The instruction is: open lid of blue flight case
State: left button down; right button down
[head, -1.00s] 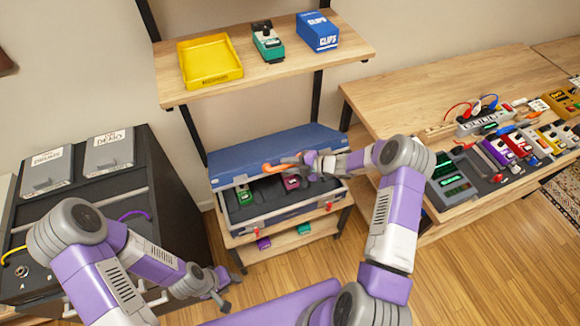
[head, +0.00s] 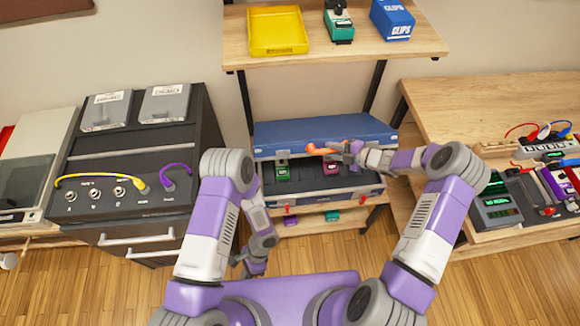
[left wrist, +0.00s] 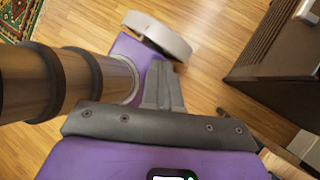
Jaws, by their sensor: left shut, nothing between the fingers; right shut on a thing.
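The blue flight case (head: 325,132) sits on a low shelf in the head view. Its blue lid is partly raised, and the dark inside shows below it. A green pedal (head: 283,171) and a magenta pedal (head: 332,167) are inside. Red latches show at the front. My right gripper (head: 350,152) is at the lid's front edge, shut on a slim orange piece (head: 328,148); whether that belongs to the lid is unclear. My left gripper (head: 243,264) hangs low, left of the case, shut and empty. Its closed fingers show in the left wrist view (left wrist: 163,88).
A shelf (head: 350,48) above the case holds a yellow tray (head: 278,51), a green pedal and a blue box (head: 392,18). A dark cabinet (head: 195,130) stands left. A pedal-covered wooden table (head: 440,98) stands right. Floor shows in front.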

pick_arm(q)
jog(key=w+m+t+y, duration=0.6)
jog(key=w+m+t, duration=0.7)
jog(key=w, duration=0.5)
jog(key=w+d+r+m+t+h, duration=0.2)
jog(key=d+r+m+t+h, duration=0.25)
jog(key=d, duration=0.45)
jog(key=w+d+r+m+t+h, duration=0.1)
jog(key=w+d+m+t+h, duration=0.25)
jog(key=d+t+h, duration=0.4)
jog(key=w+d+r+y, duration=0.1)
jog(key=w+r, duration=0.4)
jog(key=w, duration=0.6)
jog(key=shift+w+y, duration=0.15)
jog(key=shift+y, duration=0.15)
